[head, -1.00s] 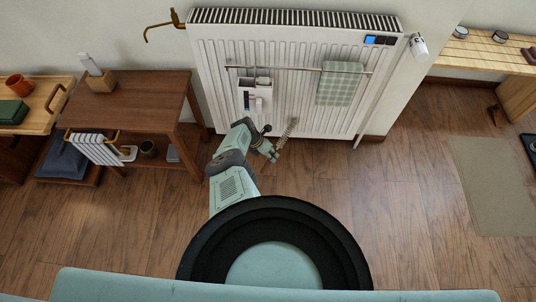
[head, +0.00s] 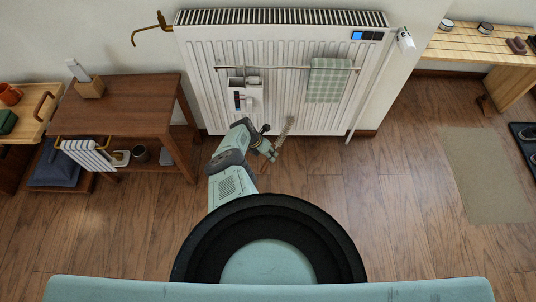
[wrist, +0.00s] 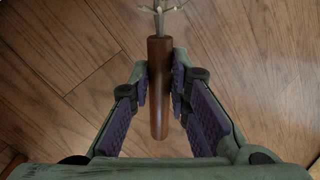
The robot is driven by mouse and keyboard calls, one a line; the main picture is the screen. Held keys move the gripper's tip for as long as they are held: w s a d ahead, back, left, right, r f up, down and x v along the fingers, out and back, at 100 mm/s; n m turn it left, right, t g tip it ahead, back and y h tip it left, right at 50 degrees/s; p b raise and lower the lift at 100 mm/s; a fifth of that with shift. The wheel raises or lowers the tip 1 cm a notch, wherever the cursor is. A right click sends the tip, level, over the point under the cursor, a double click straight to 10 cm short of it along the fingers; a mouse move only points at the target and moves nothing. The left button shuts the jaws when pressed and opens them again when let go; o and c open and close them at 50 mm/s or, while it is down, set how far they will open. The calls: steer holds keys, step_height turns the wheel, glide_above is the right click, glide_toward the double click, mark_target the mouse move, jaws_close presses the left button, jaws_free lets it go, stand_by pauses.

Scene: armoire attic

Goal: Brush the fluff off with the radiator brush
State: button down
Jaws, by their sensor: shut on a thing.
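My gripper (wrist: 160,88) is shut on the brown wooden handle of the radiator brush (wrist: 159,105) in the wrist view. The brush's metal shaft runs up past the top edge there. In the head view my gripper (head: 268,151) is low in front of the white radiator (head: 290,112), and the pale bristled end of the brush (head: 286,128) points up and to the right in front of the panel. I cannot tell whether the bristles touch the radiator. No fluff can be made out at this size; the top grille (head: 280,18) shows as dark slots.
A rail (head: 230,68) on the radiator carries a checked green cloth (head: 328,80) and a white caddy (head: 250,97). A brown side table (head: 125,100) stands to the left. A slatted bench (head: 470,48) and a beige mat (head: 485,172) are right. Open wooden floor lies between.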

steer(key=shift+d, duration=0.15)
steer(key=shift+w+d+r, duration=0.1)
steer(key=shift+w+d, duration=0.15)
steer(key=shift+d, duration=0.15)
steer(key=shift+a, duration=0.15)
steer(key=shift+a, duration=0.3)
steer(key=shift+s+a, duration=0.35)
steer(key=shift+a, duration=0.45)
steer(key=shift+a, duration=0.1)
steer(key=shift+w+a, duration=0.2)
steer(key=shift+a, duration=0.3)
